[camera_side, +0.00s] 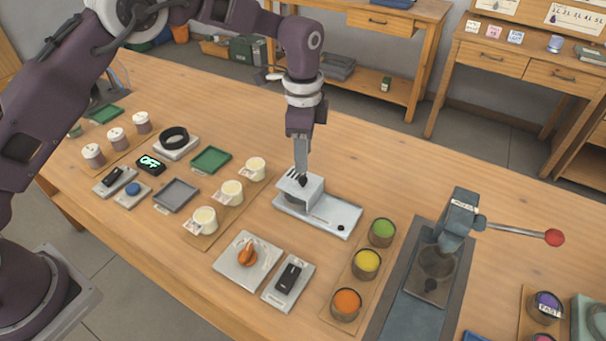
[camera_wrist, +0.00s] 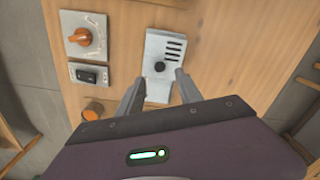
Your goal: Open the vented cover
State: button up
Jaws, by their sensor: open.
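The vented cover (camera_side: 291,193) is a pale grey box with dark slots and a black knob (camera_side: 303,181). It sits at the left end of a flat grey base plate (camera_side: 325,217) in the side view. In the wrist view the slots of the vented cover (camera_wrist: 175,48) and the knob (camera_wrist: 159,66) show close to my fingertips. My gripper (camera_side: 301,173) points down over the cover. In the wrist view my gripper (camera_wrist: 159,77) is open and empty, with the knob just beyond the gap between its fingertips. I cannot tell whether a finger touches the cover.
An orange dial (camera_side: 247,257) and a black rocker switch (camera_side: 289,278) are in front of the base plate. Green, yellow and orange cups (camera_side: 367,263) stand to the right, before a lever press (camera_side: 459,218) with a red-knobbed handle. White cups (camera_side: 232,192) stand to the left.

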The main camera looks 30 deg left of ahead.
aim_at(303, 176)
notch_tip(303, 176, down, 7)
dwell(0.3)
grip_shut()
jog(key=shift+r, duration=0.1)
dwell(1.2)
